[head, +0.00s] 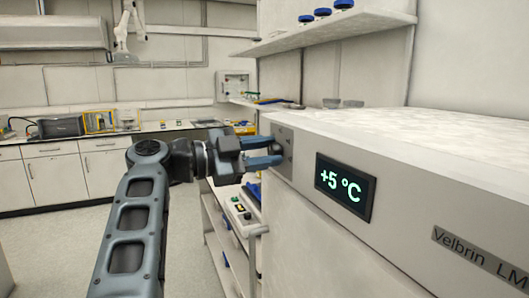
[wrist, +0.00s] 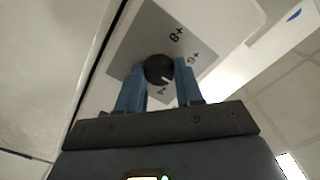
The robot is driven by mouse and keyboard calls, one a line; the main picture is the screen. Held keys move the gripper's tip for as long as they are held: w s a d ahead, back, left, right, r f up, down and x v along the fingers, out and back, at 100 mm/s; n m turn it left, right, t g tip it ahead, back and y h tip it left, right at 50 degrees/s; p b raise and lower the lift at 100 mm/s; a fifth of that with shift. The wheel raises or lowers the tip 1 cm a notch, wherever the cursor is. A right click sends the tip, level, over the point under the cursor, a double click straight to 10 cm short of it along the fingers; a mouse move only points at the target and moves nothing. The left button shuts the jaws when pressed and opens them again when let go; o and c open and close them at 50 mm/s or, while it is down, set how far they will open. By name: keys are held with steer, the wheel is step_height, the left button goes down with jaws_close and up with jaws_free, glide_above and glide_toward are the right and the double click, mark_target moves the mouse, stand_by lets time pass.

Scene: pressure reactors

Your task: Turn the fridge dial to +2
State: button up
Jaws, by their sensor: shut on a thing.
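The fridge (head: 420,185) is a white unit on the right in the head view. Its display (head: 345,187) reads +5 °C in green. The dial (wrist: 159,69) is a black round knob with a white pointer mark on a grey plate (wrist: 130,45), seen in the wrist view. Marks +8 and +6 show on the plate; another mark near the fingers is partly hidden. My gripper (head: 278,153) reaches the dial plate at the fridge's left front corner. Its blue fingers (wrist: 160,88) are shut on the dial, one on each side.
A shelf (head: 335,28) with blue-capped items hangs above the fridge. A cart (head: 232,240) with equipment stands left of the fridge, below my gripper. A counter (head: 75,146) with cabinets runs along the back wall. The floor at the left is clear.

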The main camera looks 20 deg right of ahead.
steer(key=shift+c, duration=0.4)
steer(key=shift+f+m+b, duration=0.2)
steer(key=shift+m+b, duration=0.1)
steer(key=shift+b, duration=0.35)
steer(key=shift+a+m+b, duration=0.1)
steer(key=shift+m+b, duration=9.25)
steer(key=shift+m, duration=0.25)
steer(key=o, duration=1)
